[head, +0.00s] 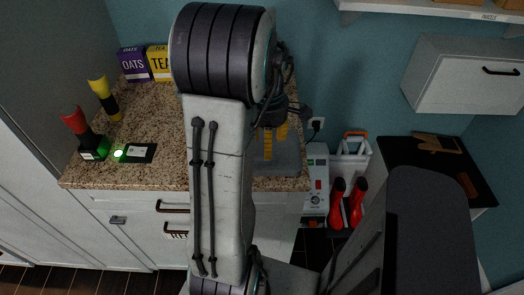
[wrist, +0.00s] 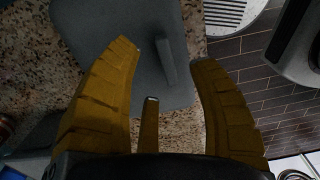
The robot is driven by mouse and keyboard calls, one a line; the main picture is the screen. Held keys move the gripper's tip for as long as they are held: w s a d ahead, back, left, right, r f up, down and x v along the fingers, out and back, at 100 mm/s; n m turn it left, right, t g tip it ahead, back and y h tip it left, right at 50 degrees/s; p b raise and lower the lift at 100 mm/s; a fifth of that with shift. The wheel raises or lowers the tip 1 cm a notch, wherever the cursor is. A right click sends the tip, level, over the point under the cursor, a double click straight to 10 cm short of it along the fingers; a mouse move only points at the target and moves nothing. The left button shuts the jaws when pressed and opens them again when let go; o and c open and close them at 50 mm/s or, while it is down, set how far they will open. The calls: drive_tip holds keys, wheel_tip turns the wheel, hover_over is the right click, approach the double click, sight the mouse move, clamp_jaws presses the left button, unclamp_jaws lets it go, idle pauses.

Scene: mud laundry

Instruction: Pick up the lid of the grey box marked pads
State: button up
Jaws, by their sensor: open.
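A grey lid (wrist: 105,18) with rounded corners shows in the wrist view, with a raised bar handle (wrist: 166,62) near its right side. In the head view the grey lid (head: 290,160) is at the right front corner of the granite counter, partly hidden by my arm. I cannot read any "pads" marking. My gripper (wrist: 160,53) is open, its yellow fingers over the lid with the handle between the fingertips in the picture. I cannot tell the height gap, and no contact shows. In the head view my gripper (head: 271,143) is partly behind my arm.
On the granite counter (head: 160,178) stand a purple oats box (head: 135,66), a yellow tea box (head: 159,62), a yellow-topped torch-like item (head: 104,98) and a red-topped one (head: 82,130). Right of the counter are a white unit (head: 316,185) and red boots (head: 347,204).

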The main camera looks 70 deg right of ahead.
sight(286, 160)
drive_tip(key=shift+w+a+f, duration=0.1)
drive_tip(key=shift+f, duration=1.45)
drive_tip(key=shift+w+a+f, duration=0.1)
drive_tip(key=shift+f, duration=1.45)
drive_tip(key=shift+c, duration=0.2)
clamp_jaws()
